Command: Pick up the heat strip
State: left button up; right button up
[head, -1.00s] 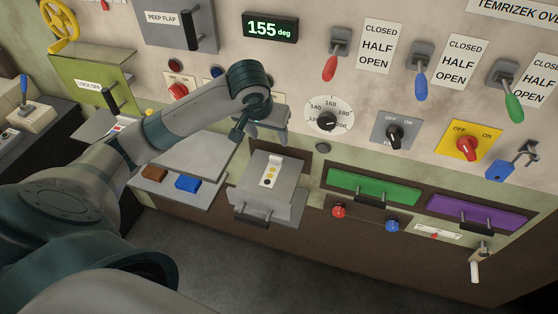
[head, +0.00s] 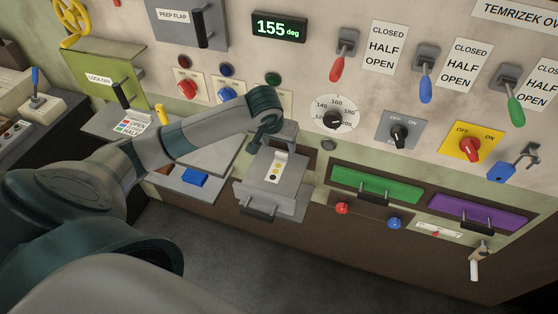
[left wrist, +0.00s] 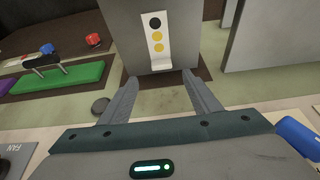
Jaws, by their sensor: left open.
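The heat strip (head: 275,166) is a small white strip with black and yellow dots. It lies on the sloping grey face of a drawer-like box (head: 292,190) that juts from the oven front. In the left wrist view the heat strip (left wrist: 156,38) stands ahead, with a bent white lip at its near end. My left gripper (head: 279,146) is at the strip's wall-side end. In the left wrist view its two open fingers (left wrist: 160,84) stand on either side of the strip's line, with nothing between them. My right gripper is in neither view.
A green drawer front (head: 375,186) and a purple one (head: 477,212) are to the right. A dial (head: 333,118) and switches are on the wall above. A grey shelf with a blue block (head: 190,178) is left of the box. The floor in front is clear.

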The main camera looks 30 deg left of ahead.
aim_at(281, 155)
pick_arm(q)
jog(key=shift+x, duration=1.8)
jog(key=shift+p, duration=0.3)
jog(key=shift+w+a+f+p, duration=0.1)
jog(key=shift+f+p, duration=0.25)
jog(key=p+x, duration=0.1)
jog(key=x, duration=0.2)
jog(key=shift+a, duration=0.1)
jog(key=shift+w+f+p, duration=0.1)
jog(key=shift+f+p, duration=0.25)
jog(key=shift+f, duration=0.35)
jog(key=c, duration=1.2)
jog(key=shift+r, duration=0.1)
